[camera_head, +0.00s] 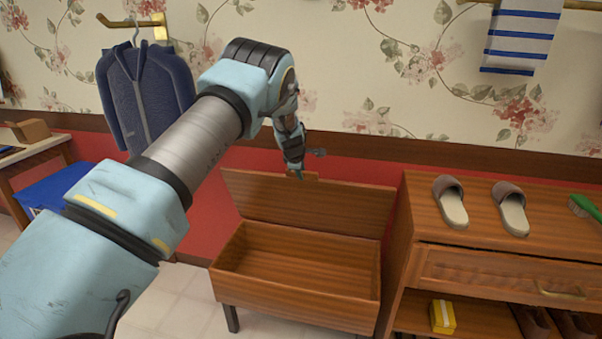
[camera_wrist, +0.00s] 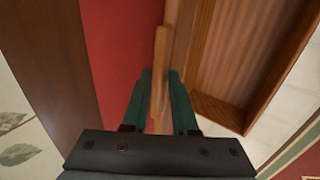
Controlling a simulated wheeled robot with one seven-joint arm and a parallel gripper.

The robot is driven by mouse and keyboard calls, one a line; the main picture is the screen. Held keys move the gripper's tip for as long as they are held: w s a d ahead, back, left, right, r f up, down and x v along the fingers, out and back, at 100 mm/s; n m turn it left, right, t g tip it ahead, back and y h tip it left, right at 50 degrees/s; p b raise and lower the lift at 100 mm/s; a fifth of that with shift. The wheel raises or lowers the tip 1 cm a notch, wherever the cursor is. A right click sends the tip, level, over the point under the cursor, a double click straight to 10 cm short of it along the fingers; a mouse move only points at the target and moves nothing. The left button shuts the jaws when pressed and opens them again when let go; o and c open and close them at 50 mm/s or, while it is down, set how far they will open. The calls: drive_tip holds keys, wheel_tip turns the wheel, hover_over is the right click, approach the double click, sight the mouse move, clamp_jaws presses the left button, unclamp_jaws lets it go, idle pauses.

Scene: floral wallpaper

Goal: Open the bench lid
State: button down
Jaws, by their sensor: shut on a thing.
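The wooden bench (camera_head: 285,270) stands against the wall with its inside open and empty to view. Its lid (camera_head: 330,208) is raised, standing up at the back edge. My gripper (camera_head: 299,174) is at the lid's top edge, left of its middle. In the wrist view my gripper (camera_wrist: 160,95) has its green fingers on either side of a thin wooden strip on the lid (camera_wrist: 161,60) and is shut on it. The bench's open box (camera_wrist: 235,60) shows to the right in the wrist view. The exact contact is small in the head view.
A wooden cabinet (camera_head: 510,250) stands close to the bench's right side, with slippers (camera_head: 451,204) and a green brush (camera_head: 585,206) on top. Tiled floor (camera_head: 180,300) is clear at the front left.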

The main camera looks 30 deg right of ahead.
drive_tip(key=shift+f, duration=0.1)
drive_tip(key=c, duration=0.8)
unclamp_jaws()
drive_tip(key=shift+c, duration=0.2)
drive_tip(key=b+v, duration=0.2)
drive_tip(key=v, duration=0.8)
drive_tip(key=shift+s+a+r, duration=0.15)
drive_tip(key=shift+s+r, duration=0.05)
drive_tip(key=shift+r, duration=0.05)
